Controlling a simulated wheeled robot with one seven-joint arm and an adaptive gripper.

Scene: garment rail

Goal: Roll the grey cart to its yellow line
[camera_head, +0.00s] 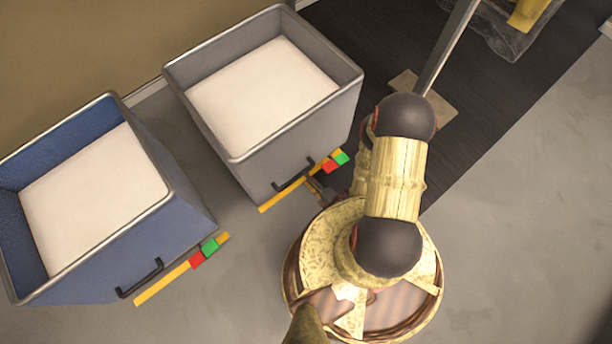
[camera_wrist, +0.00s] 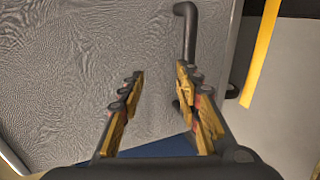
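The grey cart (camera_head: 240,158) holds a white load and stands in the middle of the head view. Its black handle (camera_head: 293,176) is on its near face. The yellow line (camera_head: 275,202) lies on the floor by that face, with a red and a green patch at its right end. In the wrist view, my gripper (camera_wrist: 160,72) is open before the cart's grey face (camera_wrist: 75,70). In the head view, my arm mostly hides the gripper.
A blue cart (camera_head: 170,225) with a white load stands to the left, with its own yellow line (camera_head: 160,285) and red and green patches. A dark mat (camera_head: 395,40) lies behind my arm. The grey floor (camera_head: 530,220) at the right is clear.

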